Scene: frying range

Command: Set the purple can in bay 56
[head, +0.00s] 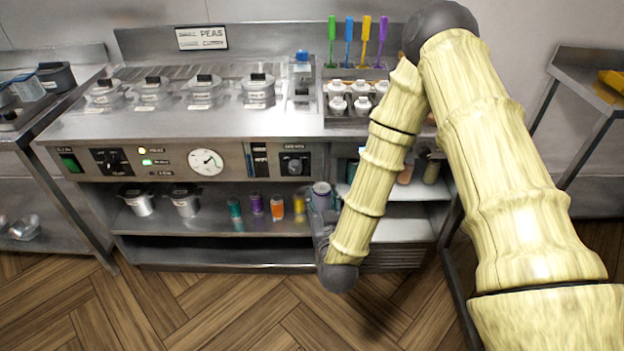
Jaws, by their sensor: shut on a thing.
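My gripper (322,222) is low in front of the lower shelf, right of the row of small cans, and partly hidden by my wrist. It is shut on a can with a greyish-purple look (321,189), which shows above the fingers. Another small purple can (257,204) stands on the shelf between a teal can (234,207) and an orange can (278,207). A yellow can (299,204) stands closest to my gripper. I cannot make out a number 56 or tell which place is bay 56.
Two metal pots (184,203) stand at the shelf's left. Several lidded containers (203,90) sit on the steel counter (130,122) above. White-topped bottles (361,104) fill a rack at the right, partly behind my arm. The shelf below (200,249) looks empty.

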